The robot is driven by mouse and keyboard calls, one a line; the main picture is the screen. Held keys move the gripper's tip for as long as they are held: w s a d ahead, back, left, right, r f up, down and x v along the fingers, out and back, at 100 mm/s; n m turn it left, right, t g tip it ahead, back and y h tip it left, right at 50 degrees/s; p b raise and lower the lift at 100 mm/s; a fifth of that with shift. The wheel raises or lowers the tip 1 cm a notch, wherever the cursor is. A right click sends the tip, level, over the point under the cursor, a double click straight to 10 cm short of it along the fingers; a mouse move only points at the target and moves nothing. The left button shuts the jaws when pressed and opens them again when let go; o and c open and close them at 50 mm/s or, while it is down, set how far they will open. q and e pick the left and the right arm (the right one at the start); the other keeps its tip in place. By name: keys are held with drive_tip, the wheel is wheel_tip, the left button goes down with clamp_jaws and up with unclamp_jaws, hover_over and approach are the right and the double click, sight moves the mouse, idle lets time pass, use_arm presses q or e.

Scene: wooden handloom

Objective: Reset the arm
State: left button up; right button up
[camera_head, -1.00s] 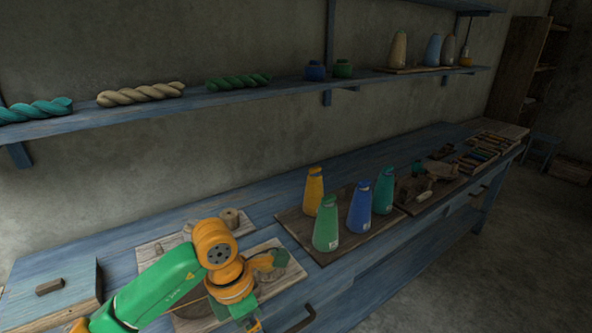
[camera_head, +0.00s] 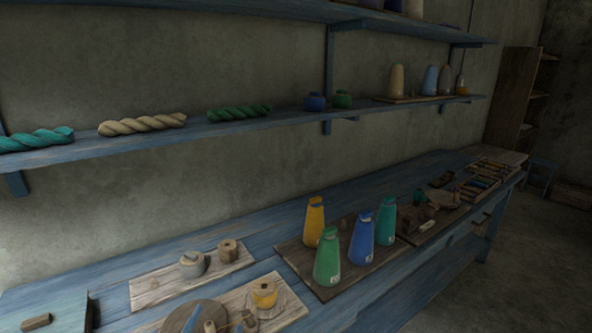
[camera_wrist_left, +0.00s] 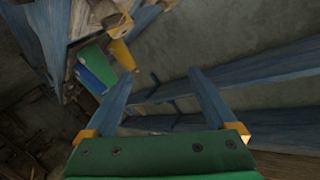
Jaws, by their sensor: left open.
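My left gripper (camera_wrist_left: 161,73) is open and empty in the left wrist view, its two blue fingers spread apart above a green palm. It does not show in the head view, nor does any of my left arm. In the left wrist view a green cone (camera_wrist_left: 92,58) and a blue cone (camera_wrist_left: 90,80) appear tilted at upper left, apart from the fingers. In the head view the green cone (camera_head: 327,260), the blue cone (camera_head: 361,238), a yellow cone (camera_head: 314,222) and a teal cone (camera_head: 385,220) stand upright on a board. My right gripper is not in view.
The blue workbench (camera_head: 240,236) runs along the wall under a blue shelf (camera_head: 200,131) with twisted yarn hanks. Small boards at front left hold a grey pot (camera_head: 193,265), a wooden spool (camera_head: 228,250) and an orange spool (camera_head: 265,293). Tools lie on boards farther right.

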use_arm(q)
drive_tip(key=s+a+f+n+g, duration=0.2)
drive_tip(key=s+f+n+g, duration=0.2)
drive_tip(key=s+f+g, duration=1.2)
drive_tip(key=s+f+t, duration=0.1)
drive_tip(key=s+f, duration=0.3)
drive_tip(key=f, duration=0.5)
drive_tip(key=s+f+t, duration=0.1)
drive_tip(key=s+f, duration=0.2)
drive_tip(key=f, duration=0.6)
drive_tip(key=s+a+f, duration=0.2)
drive_tip(key=s+f, duration=0.7)
drive_tip(key=s, duration=0.2)
drive_tip(key=shift+s+f+g, duration=0.35)
drive_tip(key=shift+f+g, duration=0.05)
